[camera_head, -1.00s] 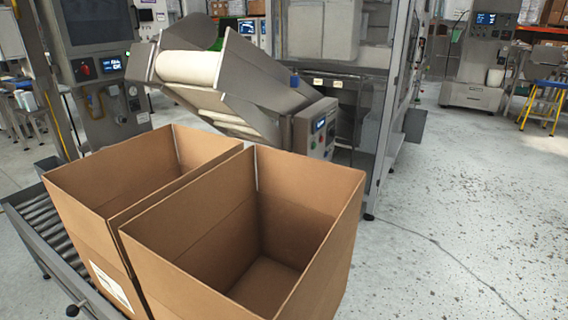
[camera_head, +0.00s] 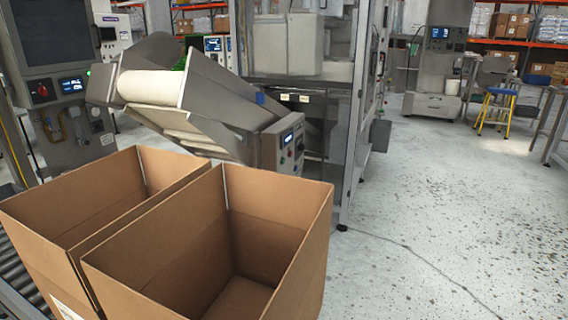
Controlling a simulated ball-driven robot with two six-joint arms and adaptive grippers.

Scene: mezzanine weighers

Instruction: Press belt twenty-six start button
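An inclined conveyor belt (camera_head: 150,87) with a pale belt and grey metal sides stands behind the cardboard boxes. A grey control box (camera_head: 283,147) is fixed at its lower right end, with a small blue display (camera_head: 288,138) and a few small buttons. The buttons are too small to read, and I cannot tell which one is the start button or whether this is belt twenty-six. Neither of my grippers is in view.
Two open, empty-looking cardboard boxes (camera_head: 318,235) stand in front, on a roller conveyor (camera_head: 18,262). A machine frame post (camera_head: 352,120) rises right of the control box. The speckled floor (camera_head: 450,190) at right is clear. A blue-topped yellow stool (camera_head: 498,105) stands farther back.

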